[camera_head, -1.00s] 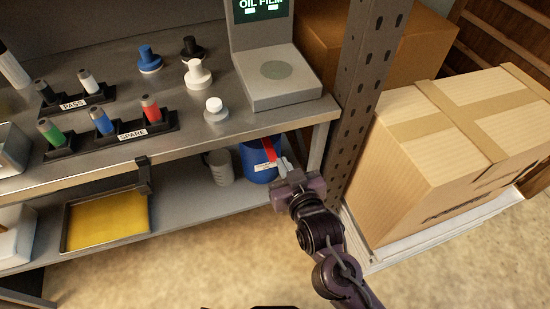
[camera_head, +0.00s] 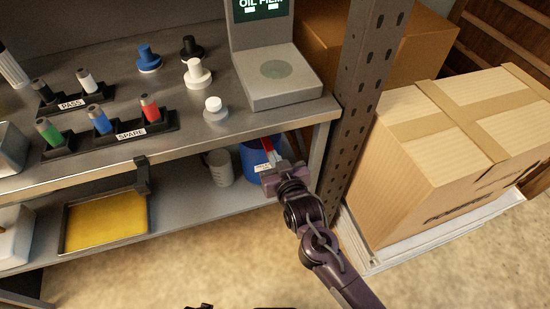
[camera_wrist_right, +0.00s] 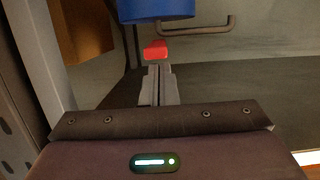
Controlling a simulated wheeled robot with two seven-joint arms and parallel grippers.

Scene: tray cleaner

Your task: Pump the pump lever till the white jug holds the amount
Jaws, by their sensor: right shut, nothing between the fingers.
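The blue container (camera_head: 250,155) with a white label stands on the lower shelf under the bench's right end. Its red pump lever (camera_head: 268,146) slopes down toward me. The white jug (camera_head: 220,168) stands just left of it, looking grey in the shade; its contents cannot be made out. My right gripper (camera_head: 271,163) is shut and empty, at the lever's near end, partly covering the container. In the right wrist view, the closed fingertips (camera_wrist_right: 158,70) are right at the red lever end (camera_wrist_right: 156,50); contact cannot be told.
The bench edge (camera_head: 240,133) overhangs the lower shelf. A perforated post (camera_head: 352,110) stands close to my right arm, with a large carton (camera_head: 440,165) beyond. A yellow tray (camera_head: 105,221) lies left on the shelf. The floor in front is clear.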

